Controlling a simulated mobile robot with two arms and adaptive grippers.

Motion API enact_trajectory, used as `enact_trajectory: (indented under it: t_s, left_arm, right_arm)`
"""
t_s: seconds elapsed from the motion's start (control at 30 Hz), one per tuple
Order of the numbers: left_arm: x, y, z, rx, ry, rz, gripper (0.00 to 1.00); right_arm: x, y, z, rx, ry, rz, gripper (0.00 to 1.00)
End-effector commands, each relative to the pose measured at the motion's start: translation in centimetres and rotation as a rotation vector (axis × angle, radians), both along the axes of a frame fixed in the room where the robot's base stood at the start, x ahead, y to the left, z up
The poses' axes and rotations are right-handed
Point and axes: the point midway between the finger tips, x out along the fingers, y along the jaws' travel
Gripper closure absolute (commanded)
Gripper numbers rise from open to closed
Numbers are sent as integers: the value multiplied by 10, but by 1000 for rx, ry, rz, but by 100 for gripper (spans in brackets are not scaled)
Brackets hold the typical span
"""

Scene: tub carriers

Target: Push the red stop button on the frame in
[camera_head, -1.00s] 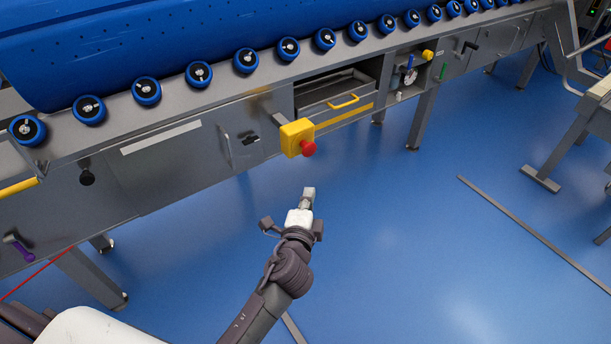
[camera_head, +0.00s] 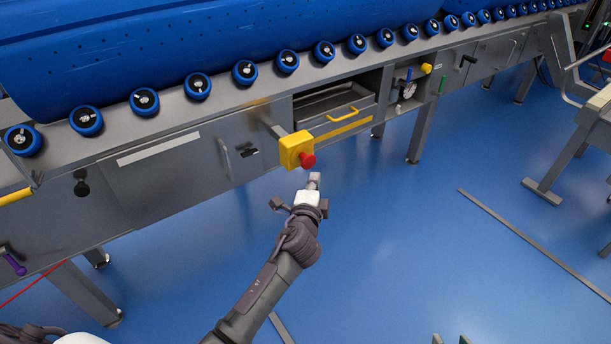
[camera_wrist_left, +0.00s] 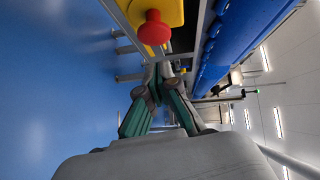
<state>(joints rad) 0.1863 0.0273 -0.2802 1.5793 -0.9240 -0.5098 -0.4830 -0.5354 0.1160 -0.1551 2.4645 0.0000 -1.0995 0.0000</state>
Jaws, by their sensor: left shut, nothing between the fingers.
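The red stop button (camera_head: 307,160) sticks out from a yellow box (camera_head: 294,148) on the front of the grey frame. My left gripper (camera_head: 314,181) is shut and empty, its fingertips just below the button in the head view. A narrow strip of blue floor shows between them, so I see no contact there. In the left wrist view the button (camera_wrist_left: 154,29) is near the top, above the shut fingertips (camera_wrist_left: 160,70).
A grey conveyor frame (camera_head: 160,190) with blue rollers (camera_head: 198,86) runs across the back. A drawer with a yellow handle (camera_head: 342,114) is right of the box. A purple-handled lever (camera_head: 14,262) is at the left. Blue floor (camera_head: 400,240) is clear in front.

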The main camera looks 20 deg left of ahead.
Motion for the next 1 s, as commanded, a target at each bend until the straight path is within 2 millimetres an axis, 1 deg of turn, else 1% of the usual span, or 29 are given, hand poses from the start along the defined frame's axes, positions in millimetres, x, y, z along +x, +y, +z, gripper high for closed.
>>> enact_trajectory:
  t_s: [0.03,0.1,0.2,0.33,0.73,0.93,1.0]
  left_arm:
    - [10,2,-1,0,-2,1,100]
    - [16,13,-3,4,-1,2,100]
    - [23,23,-6,3,-1,0,100]
    - [28,30,-6,0,-1,0,100]
    - [30,33,-6,0,0,0,100]
    - [42,48,-5,0,0,1,100]
    - [43,49,-6,-1,0,-1,100]
  right_arm:
    - [7,3,3,10,-47,4,60]
    - [13,5,9,19,-86,6,60]
    - [19,8,15,30,-132,10,60]
    - [25,10,21,39,-172,12,60]
    - [26,10,24,41,-183,13,60]
    - [21,8,19,32,-143,10,60]
    - [20,7,16,29,-133,8,60]
